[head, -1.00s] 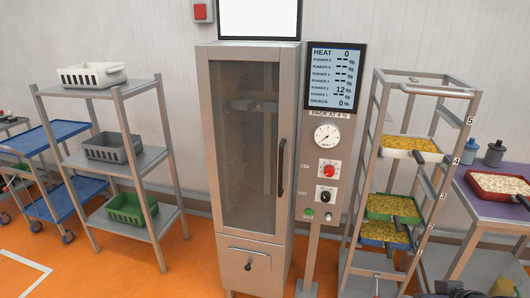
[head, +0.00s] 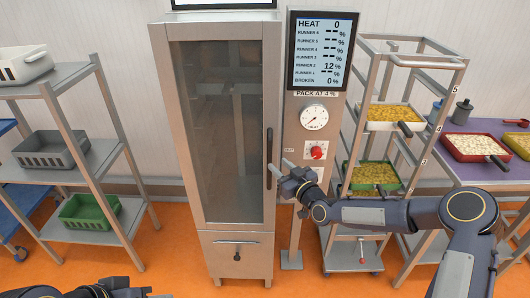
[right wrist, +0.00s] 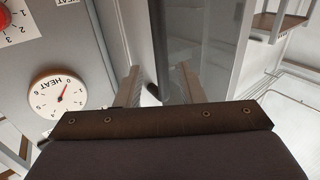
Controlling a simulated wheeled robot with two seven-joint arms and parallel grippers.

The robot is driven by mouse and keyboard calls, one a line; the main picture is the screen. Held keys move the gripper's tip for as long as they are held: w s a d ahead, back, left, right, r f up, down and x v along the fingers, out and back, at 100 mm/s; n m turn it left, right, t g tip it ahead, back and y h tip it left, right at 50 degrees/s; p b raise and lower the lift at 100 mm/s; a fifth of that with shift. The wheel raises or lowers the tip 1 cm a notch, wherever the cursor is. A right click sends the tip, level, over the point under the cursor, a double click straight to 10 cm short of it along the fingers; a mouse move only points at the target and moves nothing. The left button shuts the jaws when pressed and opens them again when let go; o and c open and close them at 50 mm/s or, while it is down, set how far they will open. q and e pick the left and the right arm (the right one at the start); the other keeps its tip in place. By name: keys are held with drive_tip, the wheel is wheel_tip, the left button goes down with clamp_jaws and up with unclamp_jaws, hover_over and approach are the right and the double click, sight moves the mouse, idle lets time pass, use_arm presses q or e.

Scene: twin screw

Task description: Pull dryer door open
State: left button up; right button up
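The dryer (head: 160,120) is a tall metal cabinet with a glazed door (head: 215,135), which is shut. A dark vertical handle (head: 269,148) is on the door's right side. My right gripper (head: 280,167) is open and empty, in front of the handle's lower part. In the right wrist view a dark upright bar, apparently the handle (right wrist: 157,45), shows between the two spread fingers (right wrist: 158,84); I cannot tell whether they touch it. My left gripper (head: 150,295) is only partly in view at the bottom edge, and its finger state is unclear.
A control panel with a screen (head: 322,50), heat gauge (head: 314,117) and red knob (head: 316,150) stands right of the door. A tray rack (head: 358,80) and purple table (head: 470,180) are further right. A shelf rack (head: 110,105) stands left. Orange floor (head: 180,262) is clear in front.

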sight(271, 158)
drive_tip(key=p+x, duration=0.2)
drive_tip(key=x, duration=0.4)
drive_tip(key=shift+w+a, duration=0.15)
clamp_jaws()
